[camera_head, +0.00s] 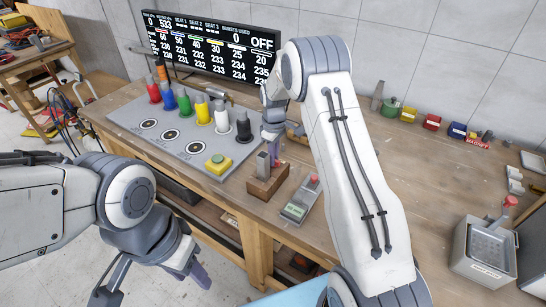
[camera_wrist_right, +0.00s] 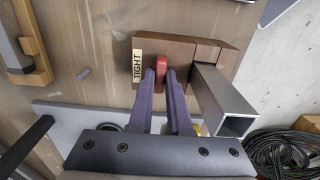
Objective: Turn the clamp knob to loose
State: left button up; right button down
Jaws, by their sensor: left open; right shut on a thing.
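The clamp is a brown wooden block (camera_head: 268,186) on the bench, with a grey square metal tube (camera_head: 262,164) in it. In the right wrist view the block (camera_wrist_right: 205,50) carries a pale label reading TIGHT (camera_wrist_right: 138,66), and the tube (camera_wrist_right: 222,100) lies to the right. The red clamp knob (camera_wrist_right: 162,66) sits beside the label, between the purple fingertips of my right gripper (camera_wrist_right: 166,77), which is shut on it. In the head view this gripper (camera_head: 272,138) is just above the block. My left gripper (camera_head: 160,282) is open and empty, low in front of the bench.
A grey panel (camera_head: 170,148) with several coloured bottles and a yellow button (camera_head: 218,163) lies left of the clamp. A handheld device (camera_head: 300,200) lies to its right. A display board (camera_head: 210,45) stands behind. A metal bin (camera_head: 480,250) is far right.

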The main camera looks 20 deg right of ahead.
jog(key=shift+s, duration=0.15)
jog(key=c, duration=0.9)
grip_release()
jog(key=shift+o, duration=0.2)
notch_tip(320, 180, up, 10)
jog(key=b, duration=0.2)
jog(key=shift+r, duration=0.25)
